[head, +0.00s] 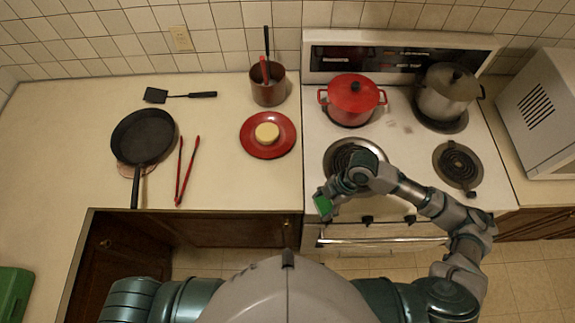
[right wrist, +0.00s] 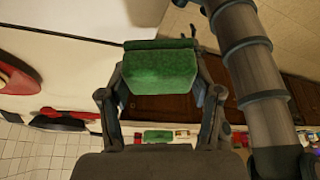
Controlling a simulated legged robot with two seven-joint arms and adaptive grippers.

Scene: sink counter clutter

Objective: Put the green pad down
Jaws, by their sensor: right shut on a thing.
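The green pad (head: 323,204) is in my right gripper (head: 328,197), in front of the stove's left front side, near the counter's front edge. In the right wrist view, the green pad (right wrist: 165,70) sits between the two fingers of my right gripper (right wrist: 168,78), which are shut on it from both sides. It looks held clear of any surface. My left gripper is not in view; only part of my left arm shows at the bottom.
The stove (head: 400,135) carries a red pot (head: 352,100) and a steel pot (head: 449,95). On the counter (head: 60,175) are a black pan (head: 143,137), red tongs (head: 187,170), a spatula (head: 180,95), a utensil holder (head: 268,90) and a red plate (head: 252,145). The counter's left is clear.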

